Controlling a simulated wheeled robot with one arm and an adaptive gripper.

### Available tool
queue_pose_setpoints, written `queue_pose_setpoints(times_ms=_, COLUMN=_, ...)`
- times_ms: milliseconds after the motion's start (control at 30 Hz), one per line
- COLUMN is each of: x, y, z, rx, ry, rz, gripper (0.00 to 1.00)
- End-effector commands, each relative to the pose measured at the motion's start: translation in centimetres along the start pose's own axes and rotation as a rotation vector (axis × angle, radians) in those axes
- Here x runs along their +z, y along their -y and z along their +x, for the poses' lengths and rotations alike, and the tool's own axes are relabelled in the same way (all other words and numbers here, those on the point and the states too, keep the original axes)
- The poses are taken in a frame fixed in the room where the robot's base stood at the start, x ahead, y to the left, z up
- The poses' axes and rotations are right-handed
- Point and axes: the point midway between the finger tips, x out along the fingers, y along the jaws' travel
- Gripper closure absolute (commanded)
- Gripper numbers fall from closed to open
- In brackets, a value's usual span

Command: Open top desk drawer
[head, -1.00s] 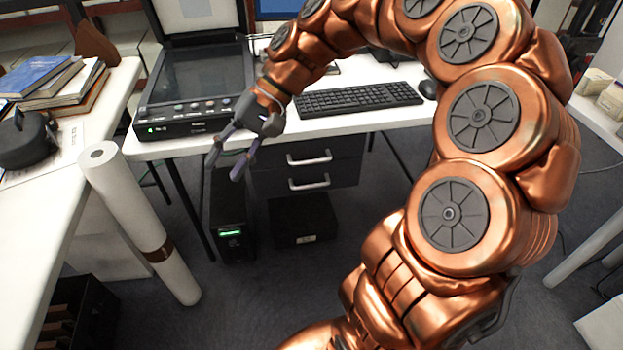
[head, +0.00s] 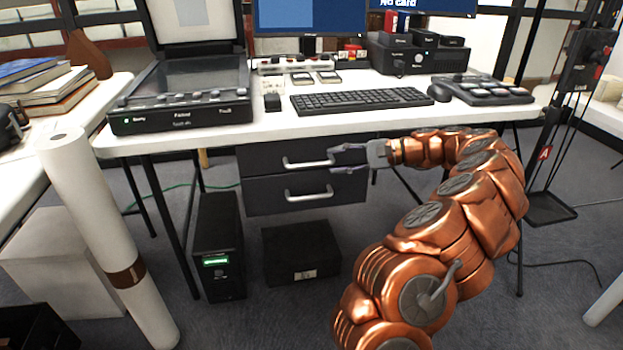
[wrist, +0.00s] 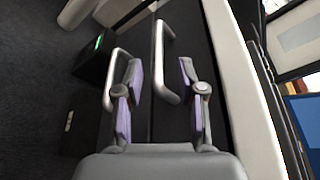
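The top desk drawer (head: 262,157) is a dark drawer under the white desk, closed, with a silver bar handle (head: 307,163). A second dark drawer (head: 262,195) with a like handle (head: 308,194) sits below it. My gripper (head: 335,160) is open at the right end of the top handle, its fingers pointing left along the drawer fronts. In the wrist view my gripper (wrist: 162,90) has its fingers spread, with the top handle (wrist: 160,62) ahead between them and the lower handle (wrist: 108,85) beside the left finger. I cannot tell whether a finger touches a handle.
The white desk (head: 290,126) overhangs the drawers and carries a scanner, keyboard (head: 360,99) and monitors. A black computer tower (head: 218,245) and a black box (head: 301,252) stand on the floor below. A white roll (head: 95,225) leans at left. Floor in front is open.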

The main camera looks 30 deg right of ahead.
Motion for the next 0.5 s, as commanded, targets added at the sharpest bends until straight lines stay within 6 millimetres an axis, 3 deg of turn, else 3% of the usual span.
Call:
queue_pose_setpoints(times_ms=167, x=-0.6, y=-0.4, z=0.0, rx=-0.011, ry=-0.008, rz=0.008, gripper=0.61)
queue_pose_setpoints(times_ms=500, x=-0.7, y=-0.6, z=4.1, rx=-0.009, ry=-0.005, rz=0.008, gripper=0.61)
